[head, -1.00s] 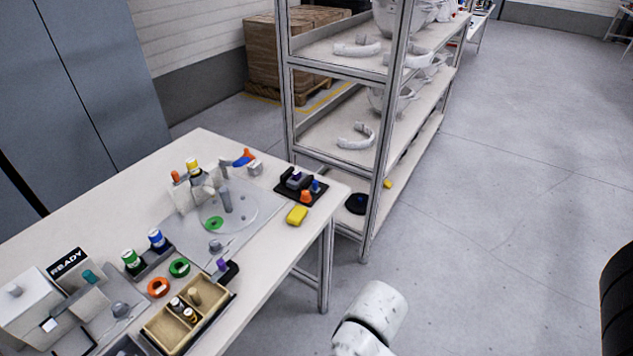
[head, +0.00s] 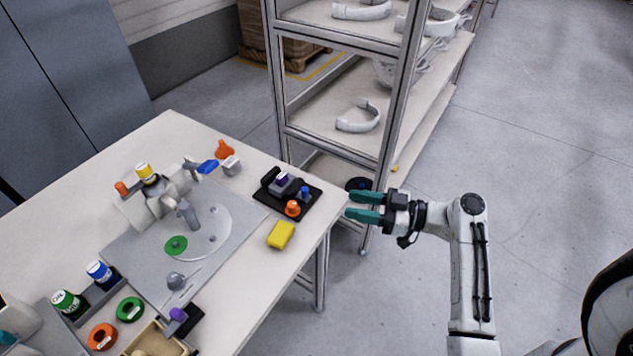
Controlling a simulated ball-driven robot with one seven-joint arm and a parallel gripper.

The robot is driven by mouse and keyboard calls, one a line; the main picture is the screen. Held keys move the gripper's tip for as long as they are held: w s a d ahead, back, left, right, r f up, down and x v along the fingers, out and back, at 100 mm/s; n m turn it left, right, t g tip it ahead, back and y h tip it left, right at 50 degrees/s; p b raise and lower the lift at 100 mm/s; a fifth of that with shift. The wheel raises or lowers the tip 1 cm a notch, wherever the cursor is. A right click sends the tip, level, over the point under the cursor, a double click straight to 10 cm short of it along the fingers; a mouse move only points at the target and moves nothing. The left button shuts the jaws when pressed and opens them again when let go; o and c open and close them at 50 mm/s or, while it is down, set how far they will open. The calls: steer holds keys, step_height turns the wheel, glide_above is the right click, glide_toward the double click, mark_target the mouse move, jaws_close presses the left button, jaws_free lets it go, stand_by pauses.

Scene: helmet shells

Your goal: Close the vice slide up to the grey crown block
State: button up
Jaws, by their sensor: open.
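A black fixture (head: 267,203), which looks like the vice, sits near the table's right corner. A grey block (head: 281,187) with a dark purple top stands in it, probably the crown block. A blue knob (head: 304,191) and an orange knob (head: 292,208) stand to its right and front. Which part is the slide, and any gap to the block, is too small to tell. My gripper (head: 350,206) has two teal fingers, open and empty, pointing left. In the picture it is right of the fixture, just past the table edge, touching nothing.
A yellow block (head: 281,235) lies in front of the fixture. A shelf rack (head: 387,130) stands behind my gripper. The floor (head: 540,170) to the right is clear.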

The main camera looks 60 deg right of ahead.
mark_target(315, 203)
steer(key=x, duration=0.3)
steer(key=p+x, duration=0.1)
steer(key=x, duration=0.3)
steer(key=p+x, duration=0.1)
steer(key=x, duration=0.2)
steer(key=shift+w+d+r, duration=0.3)
steer(key=shift+w, duration=0.1)
jaws_close()
